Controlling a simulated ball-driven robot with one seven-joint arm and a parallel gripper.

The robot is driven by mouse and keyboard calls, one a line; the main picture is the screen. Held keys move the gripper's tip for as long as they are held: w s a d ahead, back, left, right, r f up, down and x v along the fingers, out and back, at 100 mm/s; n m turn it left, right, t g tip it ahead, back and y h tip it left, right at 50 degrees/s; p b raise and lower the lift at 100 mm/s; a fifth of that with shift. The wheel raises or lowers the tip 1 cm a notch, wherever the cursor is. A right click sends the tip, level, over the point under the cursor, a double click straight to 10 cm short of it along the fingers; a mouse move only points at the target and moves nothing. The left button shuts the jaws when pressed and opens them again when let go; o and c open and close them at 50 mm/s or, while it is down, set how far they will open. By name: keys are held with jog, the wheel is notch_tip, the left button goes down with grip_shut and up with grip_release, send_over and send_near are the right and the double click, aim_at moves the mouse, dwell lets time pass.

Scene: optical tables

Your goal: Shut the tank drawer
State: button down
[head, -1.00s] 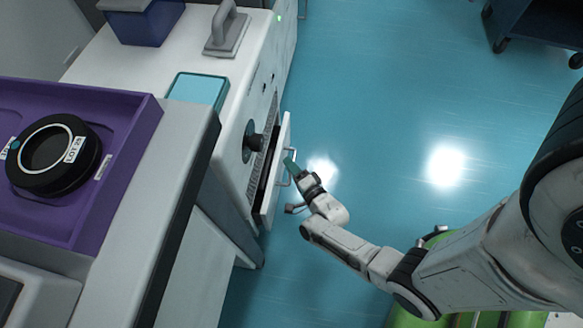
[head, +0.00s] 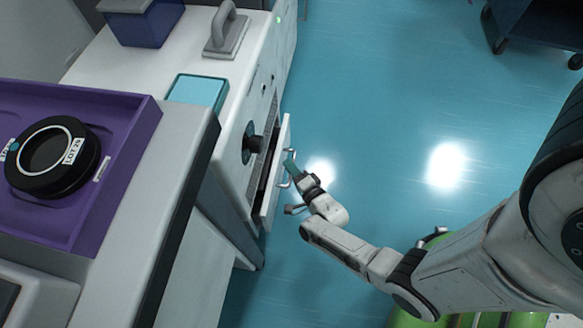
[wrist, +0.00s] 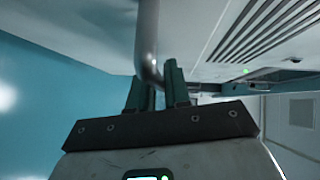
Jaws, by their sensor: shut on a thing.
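The tank drawer (head: 275,180) is a white front panel on the side of a white machine, standing out a little with a dark gap behind it. A curved metal handle (wrist: 147,45) is fixed to it; the handle also shows in the head view (head: 288,166). My gripper (head: 290,163) is at the drawer front, its teal fingers at the handle. In the wrist view the fingers (wrist: 153,90) are shut on the handle bar, one on each side. The drawer's inside is mostly hidden.
The white machine (head: 232,70) has a black knob (head: 256,144) above the drawer. A purple tray (head: 125,150) with a black ring labelled LOT (head: 52,157) lies on the near bench. A dark blue cart (head: 535,25) stands far right. The teal floor (head: 400,90) beside the drawer is clear.

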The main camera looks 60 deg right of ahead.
jog(key=shift+w+a, duration=0.25)
jog(key=shift+w, duration=0.45)
jog(key=shift+w+a, duration=0.3)
jog(key=shift+w, duration=0.35)
jog(key=shift+w+a, duration=0.25)
jog(key=shift+w, duration=0.45)
jog(key=c, duration=1.2)
grip_release()
jog(key=shift+w, duration=0.1)
jog(key=shift+r, duration=0.1)
jog(key=shift+s, duration=0.2)
jog(key=p, duration=0.3)
send_near(279, 168)
jog(key=shift+s, duration=0.1)
